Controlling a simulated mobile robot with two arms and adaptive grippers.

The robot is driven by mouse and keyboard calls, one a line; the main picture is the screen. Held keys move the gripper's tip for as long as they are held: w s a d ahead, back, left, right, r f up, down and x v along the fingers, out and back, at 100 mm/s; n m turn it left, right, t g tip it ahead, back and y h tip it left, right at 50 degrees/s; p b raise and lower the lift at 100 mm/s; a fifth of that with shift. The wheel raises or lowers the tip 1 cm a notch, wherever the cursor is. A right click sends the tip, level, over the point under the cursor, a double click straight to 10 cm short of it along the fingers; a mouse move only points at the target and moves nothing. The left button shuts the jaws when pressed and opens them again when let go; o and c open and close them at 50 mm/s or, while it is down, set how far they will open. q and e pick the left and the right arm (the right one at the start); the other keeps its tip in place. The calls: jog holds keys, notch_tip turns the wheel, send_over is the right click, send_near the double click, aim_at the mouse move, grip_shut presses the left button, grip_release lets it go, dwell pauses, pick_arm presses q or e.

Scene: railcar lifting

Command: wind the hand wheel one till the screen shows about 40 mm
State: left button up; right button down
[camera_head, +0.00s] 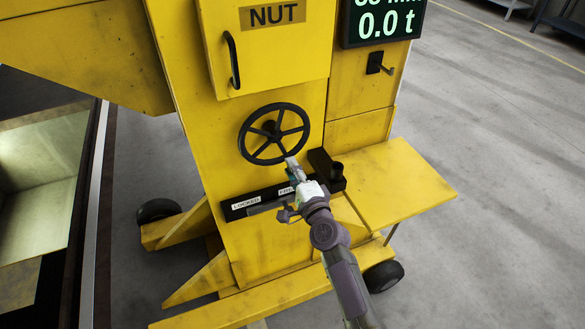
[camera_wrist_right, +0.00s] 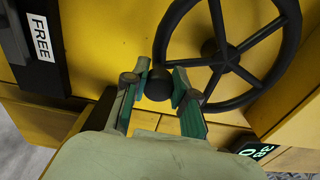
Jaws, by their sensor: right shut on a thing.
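The black five-spoked hand wheel (camera_head: 271,128) is on the yellow stand's front; it also fills the upper right of the right wrist view (camera_wrist_right: 222,55). My right gripper (camera_head: 291,166) is at the wheel's lower right rim. In the wrist view its green-padded fingers (camera_wrist_right: 161,88) are shut on the wheel's black handle knob (camera_wrist_right: 158,86). The knob is hidden in the head view. The screen (camera_head: 383,24) shows 0.0 t; its upper line is cut by the frame edge and seems to read 38 mm. My left gripper is not in view.
A black lever box (camera_head: 261,200) marked LOCKED and FREE sits just below the wheel. A yellow door (camera_head: 270,60) marked NUT is above. A yellow side shelf (camera_head: 405,185) juts out at the right.

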dwell(0.3)
jog(key=c, duration=0.9)
grip_release()
jog(key=v, duration=1.2)
jog(key=s+d+f+n+g+h, duration=0.1)
jog(key=s+f+n+g, duration=0.3)
jog(key=f, duration=0.8)
jog(key=s+d+f+n+g+h, duration=0.1)
jog(key=s+d+f+n+g, duration=0.1)
jog(key=s+f, duration=0.65)
jog(key=s+d+f+n+g+h, duration=0.1)
jog(key=s+f+n+g, duration=0.15)
jog(key=f, duration=1.25)
jog(key=s+d+f+n+g+h, duration=0.1)
jog(key=s+d+f+n+g, duration=0.1)
jog(key=s+f, duration=0.3)
jog(key=s+d+f+n+g, duration=0.3)
jog(key=s+d+f+n, duration=0.1)
jog(key=s, duration=0.9)
jog(key=s+d+f+n+g+h, duration=0.1)
jog(key=s+d+f, duration=0.4)
jog(key=s, duration=0.5)
jog(key=shift+d+f+n+g+h, duration=0.1)
jog(key=shift+f+n+g+h, duration=0.05)
jog(key=shift+f+n+g, duration=0.3)
jog(key=shift+d+f+n+g+h, duration=0.15)
jog(key=shift+f+n+g, duration=0.15)
jog(key=shift+n+g, duration=0.15)
